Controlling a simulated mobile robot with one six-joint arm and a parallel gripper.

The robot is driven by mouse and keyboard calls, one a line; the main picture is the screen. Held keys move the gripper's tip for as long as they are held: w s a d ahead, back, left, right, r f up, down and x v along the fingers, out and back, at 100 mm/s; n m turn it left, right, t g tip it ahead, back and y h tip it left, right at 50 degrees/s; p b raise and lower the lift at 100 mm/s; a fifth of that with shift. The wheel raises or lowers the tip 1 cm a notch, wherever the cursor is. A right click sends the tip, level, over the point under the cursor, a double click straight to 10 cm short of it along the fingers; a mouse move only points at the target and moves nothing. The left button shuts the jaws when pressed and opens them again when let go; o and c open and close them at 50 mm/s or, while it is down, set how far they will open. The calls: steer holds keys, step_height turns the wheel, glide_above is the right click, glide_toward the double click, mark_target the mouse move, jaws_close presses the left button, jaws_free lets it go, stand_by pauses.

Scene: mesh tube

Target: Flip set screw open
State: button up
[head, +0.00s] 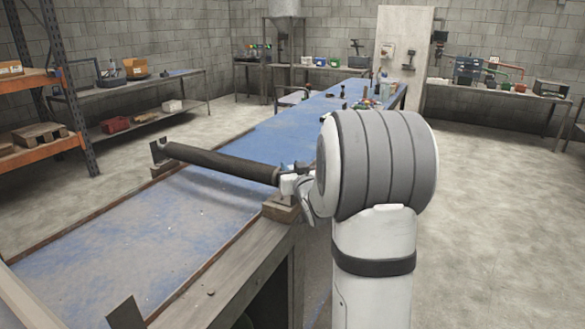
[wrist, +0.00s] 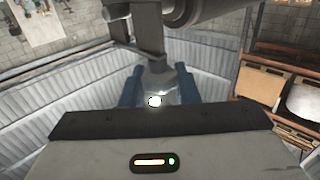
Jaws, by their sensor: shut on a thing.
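In the wrist view a dark round tube part (wrist: 195,12) crosses the top. Between the two blue fingers of my gripper (wrist: 158,88) is a grey metal piece (wrist: 152,66), which looks like the set screw's fitting; its lower part shines brightly. My gripper is shut on it. In the head view my own arm hides part of the tube's near end, and the set screw is too small to make out clearly.
The bench (head: 190,200) has a worn blue top, largely clear around the tube. A wooden block (head: 281,208) sits at its edge beneath the tube's near end. An orange rack (head: 40,125) stands at the left. Open concrete floor (head: 490,190) lies to the right.

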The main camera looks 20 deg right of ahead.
steer(key=shift+c, duration=0.8)
